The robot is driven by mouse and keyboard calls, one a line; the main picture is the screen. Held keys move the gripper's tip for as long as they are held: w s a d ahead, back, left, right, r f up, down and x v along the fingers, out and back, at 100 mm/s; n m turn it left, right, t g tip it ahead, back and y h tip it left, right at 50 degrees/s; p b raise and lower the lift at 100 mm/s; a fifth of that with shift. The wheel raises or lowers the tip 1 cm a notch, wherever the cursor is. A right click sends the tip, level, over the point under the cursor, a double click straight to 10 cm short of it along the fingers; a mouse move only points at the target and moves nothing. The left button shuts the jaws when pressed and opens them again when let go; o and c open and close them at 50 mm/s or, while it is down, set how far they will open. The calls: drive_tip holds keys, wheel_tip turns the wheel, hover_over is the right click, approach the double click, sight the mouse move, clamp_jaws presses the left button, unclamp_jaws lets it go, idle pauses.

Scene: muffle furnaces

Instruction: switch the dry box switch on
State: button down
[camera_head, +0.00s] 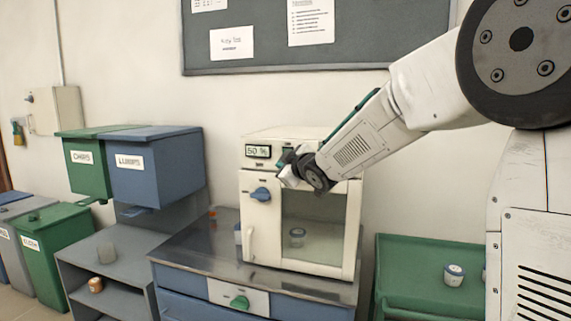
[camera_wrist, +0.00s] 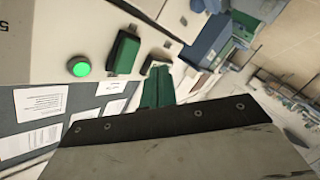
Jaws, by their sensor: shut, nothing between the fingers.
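The dry box (camera_head: 262,215) is a white cabinet with a glass door, standing on a metal-topped bench. Its display (camera_head: 258,151) reads about 50 %. In the wrist view its green switch (camera_wrist: 124,52) sticks out of the white front, and a round lamp (camera_wrist: 79,67) beside it glows green. In the head view my gripper (camera_head: 288,172) is in front of the upper front panel and partly hides the switch area. My gripper (camera_wrist: 158,88) is shut and empty, its green fingers close beside the switch. I cannot tell whether they touch it.
A blue knob (camera_head: 261,194) and a pale handle (camera_head: 250,244) are on the dry box door. Blue (camera_head: 156,165) and green bins stand left. A green tray (camera_head: 415,292) with a small jar (camera_head: 453,275) is right.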

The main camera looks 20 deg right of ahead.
drive_tip(key=shift+s+a+r, duration=0.1)
drive_tip(key=shift+s+a, duration=0.35)
drive_tip(key=shift+s, duration=0.15)
drive_tip(key=shift+s+a+r, duration=0.1)
drive_tip(key=shift+s+a, duration=0.3)
drive_tip(key=shift+s, duration=0.2)
drive_tip(key=s+d+f+m+g+h, duration=0.3)
drive_tip(key=s+d+f+m+g, duration=0.15)
drive_tip(key=f, duration=0.45)
drive_tip(key=s+d+f+m+g+h, duration=0.1)
drive_tip(key=s+f+g, duration=0.1)
drive_tip(key=s, duration=0.4)
drive_tip(key=s+d+f+m+g, duration=0.1)
drive_tip(key=s+g, duration=0.1)
drive_tip(key=s, duration=0.4)
drive_tip(key=s+a+m+g, duration=0.1)
drive_tip(key=s+m+g, duration=0.1)
drive_tip(key=s, duration=1.3)
drive_tip(key=s+a+m+g+y, duration=0.1)
drive_tip(key=s+g, duration=0.3)
drive_tip(key=s, duration=1.1)
drive_tip(key=shift+a+f+m, duration=0.4)
drive_tip(key=shift+a+m, duration=0.15)
drive_tip(key=shift+m, duration=0.1)
